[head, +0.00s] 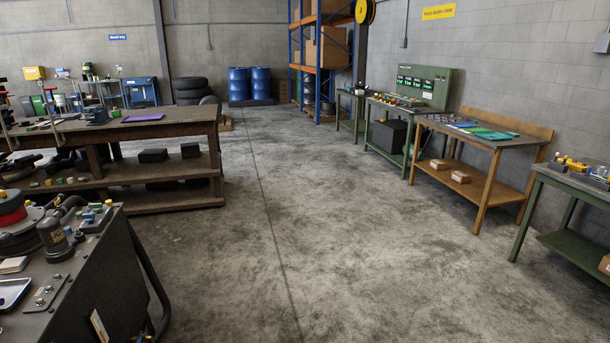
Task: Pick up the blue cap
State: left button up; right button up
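Several small blue pieces show, and I cannot tell whether any of them is the blue cap. One small blue piece (89,217) is on the dark cart (118,268) at the lower left, near a grey cylindrical part (54,240). More small coloured parts, too small to make out, lie on the long wooden bench behind it and on the benches at the right. Neither of my grippers is in view.
The long wooden bench (170,127) stands behind the cart, with a purple mat (143,117) on top. A wooden table (484,142) and a green bench (572,186) line the right wall. Blue barrels (238,84) stand far back. The concrete floor (320,220) between is clear.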

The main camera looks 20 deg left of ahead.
aim_at(67, 230)
jog(key=i+j+u, duration=0.1)
jog(key=i+u, duration=0.35)
jog(key=i, duration=0.15)
jog(key=i+u, duration=0.7)
jog(key=i, duration=0.55)
jog(key=i+l+u, duration=0.15)
jog(key=i, duration=0.6)
